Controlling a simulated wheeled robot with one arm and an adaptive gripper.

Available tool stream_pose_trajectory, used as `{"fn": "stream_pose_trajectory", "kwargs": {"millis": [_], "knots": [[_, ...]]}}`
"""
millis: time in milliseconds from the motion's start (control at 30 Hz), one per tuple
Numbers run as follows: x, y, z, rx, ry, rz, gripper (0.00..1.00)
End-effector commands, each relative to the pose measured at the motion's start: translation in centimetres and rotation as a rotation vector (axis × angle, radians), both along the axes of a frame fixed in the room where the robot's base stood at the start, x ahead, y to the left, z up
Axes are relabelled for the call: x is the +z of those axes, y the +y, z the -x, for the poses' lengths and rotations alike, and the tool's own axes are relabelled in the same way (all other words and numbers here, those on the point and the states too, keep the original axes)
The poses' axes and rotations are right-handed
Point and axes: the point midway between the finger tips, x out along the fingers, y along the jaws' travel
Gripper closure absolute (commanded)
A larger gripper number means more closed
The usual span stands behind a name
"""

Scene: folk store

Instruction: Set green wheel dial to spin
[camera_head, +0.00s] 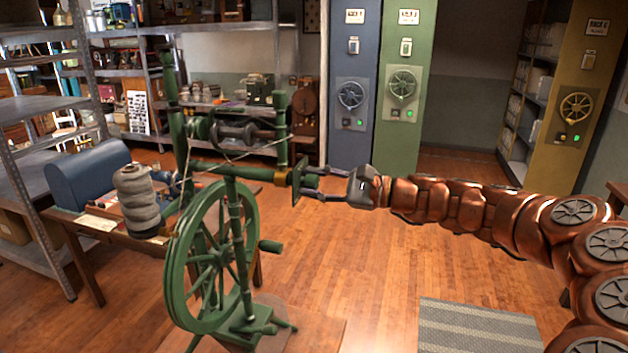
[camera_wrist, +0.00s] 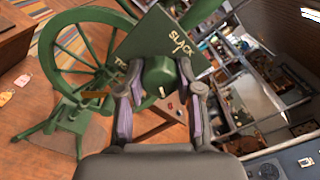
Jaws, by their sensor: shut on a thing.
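The green spinning wheel (camera_head: 212,258) stands on the floor left of my arm in the head view, and it fills the upper left of the wrist view (camera_wrist: 62,58). A green plate (camera_wrist: 150,38) on its frame shows edge-on in the head view (camera_head: 297,180). The plate carries the label "SLACK" and another label that is mostly hidden. A round green dial knob (camera_wrist: 157,74) with a short white mark on its lower side sits on the plate. My gripper (camera_wrist: 160,84) has its fingers on both sides of the knob, shut on it. No "spin" label is readable.
A wooden table (camera_head: 80,225) with a grey yarn spool (camera_head: 138,200) and a blue box (camera_head: 88,172) stands behind the wheel. Blue (camera_head: 352,60) and green (camera_head: 402,150) pillars with handwheels stand at the back. A striped rug (camera_head: 480,328) lies front right; the middle floor is clear.

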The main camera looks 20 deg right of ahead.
Motion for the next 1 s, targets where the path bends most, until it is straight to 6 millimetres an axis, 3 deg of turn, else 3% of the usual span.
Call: {"fn": "stream_pose_trajectory", "kwargs": {"millis": [267,300,500,833,1000], "knots": [[0.0,-0.1,-0.1,-0.004,0.0,-0.001,1.0],[0.0,-0.1,-0.1,-0.004,0.0,-0.001,0.61],[0.0,0.0,0.0,-0.002,-0.001,0.0,0.4],[0.0,-0.1,0.0,-0.001,-0.001,0.0,0.39],[0.0,-1.2,0.7,-0.001,-0.002,-0.001,0.39]]}}
